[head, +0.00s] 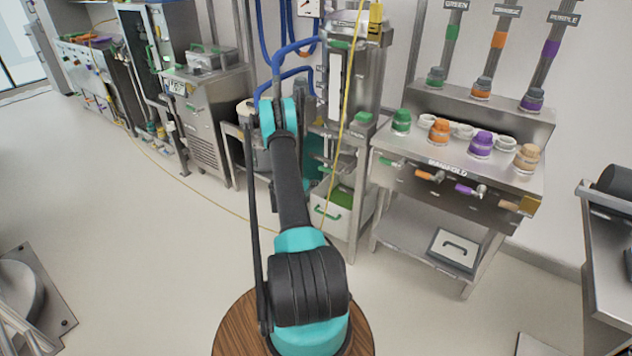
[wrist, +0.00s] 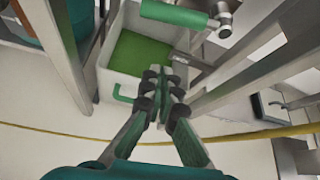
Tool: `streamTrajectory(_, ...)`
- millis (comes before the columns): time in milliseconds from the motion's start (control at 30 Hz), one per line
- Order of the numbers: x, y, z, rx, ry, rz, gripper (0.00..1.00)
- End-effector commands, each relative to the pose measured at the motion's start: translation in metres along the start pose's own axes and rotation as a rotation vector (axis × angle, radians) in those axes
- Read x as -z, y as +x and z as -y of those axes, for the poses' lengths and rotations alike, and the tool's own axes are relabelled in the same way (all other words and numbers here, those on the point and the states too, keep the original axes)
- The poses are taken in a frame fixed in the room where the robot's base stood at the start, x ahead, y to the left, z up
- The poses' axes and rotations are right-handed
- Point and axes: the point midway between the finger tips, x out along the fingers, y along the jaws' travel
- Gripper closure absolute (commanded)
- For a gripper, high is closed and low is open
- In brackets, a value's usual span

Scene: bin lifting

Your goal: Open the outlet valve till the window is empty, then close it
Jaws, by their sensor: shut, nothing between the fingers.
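My gripper (wrist: 162,84) shows in the wrist view with its fingers together and nothing between them. It is above a pale bin (wrist: 92,92) with green contents, apart from everything seen. A green lever handle (wrist: 172,13) on a metal fitting (wrist: 225,20) lies beyond the fingertips at the top edge; it looks like the outlet valve. In the head view the steel vessel (head: 368,72) stands behind my arm, with a narrow upright window (head: 335,78) on its front. Its fill level is too small to tell. The bin (head: 324,222) stands below the vessel. My arm hides the gripper there.
A steel manifold bench (head: 455,165) with coloured caps and taps stands to the right of the vessel. A yellow cord (head: 346,95) hangs before the vessel and runs along the floor. Steel frame legs flank the bin. Open floor (head: 130,240) lies at left.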

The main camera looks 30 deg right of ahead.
Motion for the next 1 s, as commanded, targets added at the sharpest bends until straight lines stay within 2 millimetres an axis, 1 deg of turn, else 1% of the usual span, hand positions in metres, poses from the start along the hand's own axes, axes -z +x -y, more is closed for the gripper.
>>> streamTrajectory(33, 0.000, 0.010, 0.001, 0.001, 0.002, 0.000, 1.00)
streamTrajectory(200, 0.000, 0.042, 0.001, 0.001, 0.003, -0.001, 1.00)
streamTrajectory(467, 0.000, 0.084, 0.001, 0.001, 0.004, -0.001, 1.00)
streamTrajectory(500, -0.009, 0.078, 0.000, -0.001, 0.002, 0.000, 1.00)
streamTrajectory(700, -0.029, 0.070, 0.000, -0.001, 0.003, -0.001, 1.00)
streamTrajectory(833, -0.036, 0.068, 0.000, -0.001, 0.003, -0.001, 1.00)
streamTrajectory(1000, -0.038, 0.067, 0.000, -0.001, 0.003, -0.001, 1.00)
